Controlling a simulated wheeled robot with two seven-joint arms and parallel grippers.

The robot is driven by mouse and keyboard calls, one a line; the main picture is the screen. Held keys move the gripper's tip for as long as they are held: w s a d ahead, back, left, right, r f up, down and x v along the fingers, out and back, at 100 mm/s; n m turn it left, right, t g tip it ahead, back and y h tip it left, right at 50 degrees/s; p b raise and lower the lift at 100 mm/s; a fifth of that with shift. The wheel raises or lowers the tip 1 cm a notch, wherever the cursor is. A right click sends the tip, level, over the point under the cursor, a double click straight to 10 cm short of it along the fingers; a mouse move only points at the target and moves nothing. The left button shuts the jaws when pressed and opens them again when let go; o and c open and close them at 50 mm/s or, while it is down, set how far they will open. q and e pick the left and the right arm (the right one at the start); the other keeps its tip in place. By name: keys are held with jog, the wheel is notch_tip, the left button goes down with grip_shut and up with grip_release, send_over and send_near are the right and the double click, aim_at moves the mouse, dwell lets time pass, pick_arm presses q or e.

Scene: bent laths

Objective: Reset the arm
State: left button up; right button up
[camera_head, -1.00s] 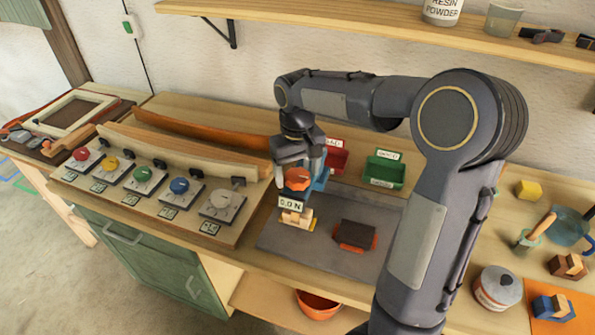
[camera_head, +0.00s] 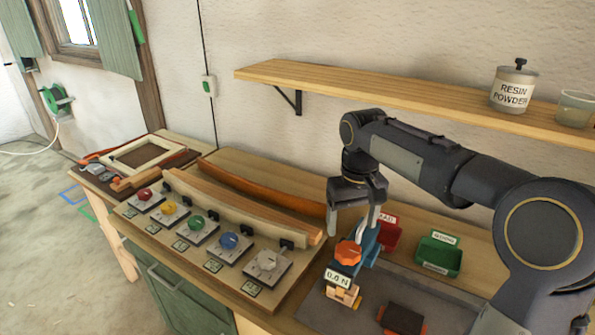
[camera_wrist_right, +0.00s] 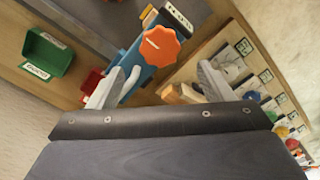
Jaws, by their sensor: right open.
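My right gripper (camera_head: 352,226) is open and empty in the head view, pointing down just above a blue device with an orange knob (camera_head: 348,253) and a "0.0 N" display (camera_head: 338,276). In the right wrist view its two pale fingers stand apart (camera_wrist_right: 160,85), with the orange knob (camera_wrist_right: 160,46) beyond them and the blue body (camera_wrist_right: 133,66) showing between them. I cannot tell any contact with the device. Small wooden blocks (camera_head: 343,296) sit at the device's base. My left gripper is not in view.
Left of my gripper is a board with bent laths (camera_head: 240,205) and several coloured knobs (camera_head: 197,223). Red (camera_head: 388,236) and green (camera_head: 440,255) bins stand behind the grey mat (camera_head: 313,310). A wooden shelf (camera_head: 400,92) with a resin powder jar (camera_head: 513,88) hangs above.

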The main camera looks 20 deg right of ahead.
jog(key=shift+s, duration=0.1)
jog(key=s+a+f+t+y, duration=0.2)
jog(key=s+a+f, duration=0.1)
jog(key=s, duration=0.8)
jog(key=s+a+f+m+t+y, duration=0.1)
jog(key=s+a+f+t, duration=0.2)
jog(key=s, duration=0.8)
jog(key=shift+a+f+t+y, duration=0.15)
jog(key=shift+a+t+y, duration=0.2)
jog(key=shift+a, duration=0.3)
